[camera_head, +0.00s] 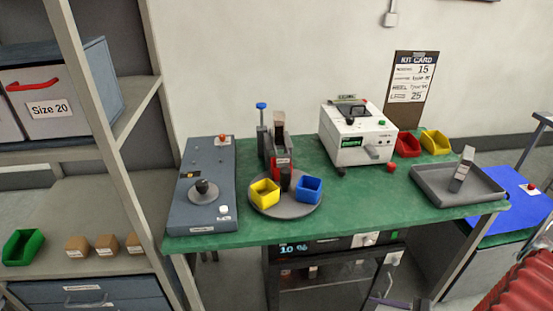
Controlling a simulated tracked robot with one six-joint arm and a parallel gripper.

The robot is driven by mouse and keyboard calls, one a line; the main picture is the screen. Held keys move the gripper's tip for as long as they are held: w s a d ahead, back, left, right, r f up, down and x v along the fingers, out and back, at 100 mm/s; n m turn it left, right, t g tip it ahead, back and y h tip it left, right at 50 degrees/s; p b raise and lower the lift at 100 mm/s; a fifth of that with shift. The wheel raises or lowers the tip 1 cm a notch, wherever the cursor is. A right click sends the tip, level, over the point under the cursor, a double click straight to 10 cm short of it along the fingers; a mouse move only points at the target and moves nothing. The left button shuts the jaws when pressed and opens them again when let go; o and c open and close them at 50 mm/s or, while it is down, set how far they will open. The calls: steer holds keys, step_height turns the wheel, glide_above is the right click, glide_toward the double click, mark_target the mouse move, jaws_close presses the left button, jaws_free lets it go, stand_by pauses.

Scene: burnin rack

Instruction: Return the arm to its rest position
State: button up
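A red ribbed sleeve, which looks like part of my arm, shows at the lower right corner. Small grey and dark parts at the bottom edge (398,304), in front of the oven, may be the end of my arm with my gripper. They are cut off by the frame, so its fingers cannot be made out. I see nothing held there. The arm's middle links are out of view.
A green-topped bench (375,208) carries a grey control box (185,212), a turntable (290,211) with yellow and blue bins, a white machine (352,150) and a grey tray (432,188). An oven (318,282) is underneath. Shelving (110,215) stands left, a blue-topped surface (510,207) right.

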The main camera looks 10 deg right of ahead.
steer(key=s+a+r+n+g+h, duration=0.1)
steer(key=a+r+n, duration=0.5)
steer(key=r, duration=0.6)
steer(key=s+a+r+n+h, duration=0.3)
steer(key=a+r+n+h, duration=0.3)
steer(key=r, duration=0.7)
steer(key=s+a+r+n+g+h, duration=0.1)
steer(key=s+a+r+n+h, duration=0.1)
steer(key=a+r+n, duration=0.5)
step_height(320, 180, up, 6)
steer(key=shift+a+r+n+g+h, duration=0.15)
steer(key=shift+n+g+h, duration=0.15)
steer(key=shift+n+h, duration=0.5)
